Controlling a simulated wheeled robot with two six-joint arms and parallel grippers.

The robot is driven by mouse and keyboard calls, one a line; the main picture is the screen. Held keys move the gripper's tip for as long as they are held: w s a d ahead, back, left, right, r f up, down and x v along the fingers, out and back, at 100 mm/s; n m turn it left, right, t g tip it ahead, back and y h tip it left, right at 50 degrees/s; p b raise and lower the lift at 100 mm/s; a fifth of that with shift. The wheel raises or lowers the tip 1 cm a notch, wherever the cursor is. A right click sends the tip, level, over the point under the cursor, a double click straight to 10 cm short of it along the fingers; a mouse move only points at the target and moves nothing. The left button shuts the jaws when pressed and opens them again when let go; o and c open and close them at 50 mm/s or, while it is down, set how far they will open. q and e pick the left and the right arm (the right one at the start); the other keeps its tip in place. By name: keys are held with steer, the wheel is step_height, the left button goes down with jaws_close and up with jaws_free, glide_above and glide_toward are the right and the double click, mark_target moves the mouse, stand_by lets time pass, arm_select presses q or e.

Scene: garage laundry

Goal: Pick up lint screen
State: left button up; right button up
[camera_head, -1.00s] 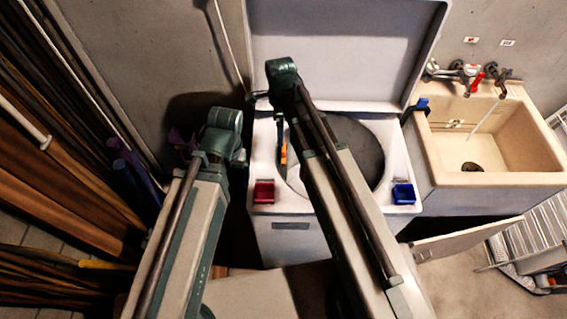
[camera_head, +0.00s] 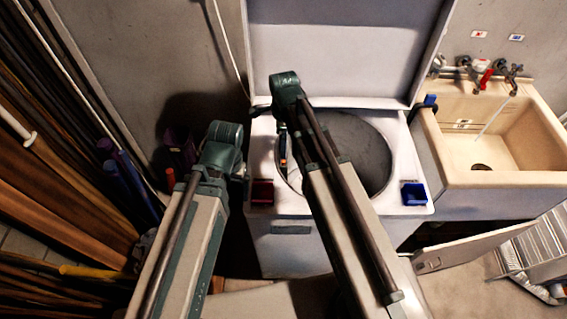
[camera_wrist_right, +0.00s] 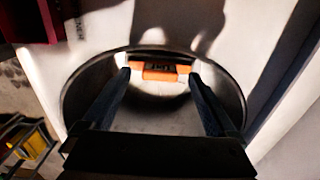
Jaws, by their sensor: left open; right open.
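The lint screen shows in the right wrist view as an orange handle (camera_wrist_right: 160,72) with a dark label reading LINT, at the far rim of a round opening. My right gripper (camera_wrist_right: 158,79) is open, its two dark fingers apart on either side of the handle in that picture. I cannot tell whether they touch it. In the head view a small orange sliver (camera_head: 283,161) shows at the opening's left edge, beside my right arm.
The white machine (camera_head: 290,235) has its lid (camera_head: 340,50) raised. A red bin (camera_head: 262,192) and a blue bin (camera_head: 414,194) sit on its front edge. A beige sink (camera_head: 500,178) stands at right. Boards and poles crowd the left. An open door panel (camera_head: 470,250) juts out at lower right.

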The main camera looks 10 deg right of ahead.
step_height(320, 180, down, 2)
steer(key=shift+b, duration=0.45)
steer(key=shift+r, duration=0.15)
steer(key=shift+c, duration=0.3)
jaws_close()
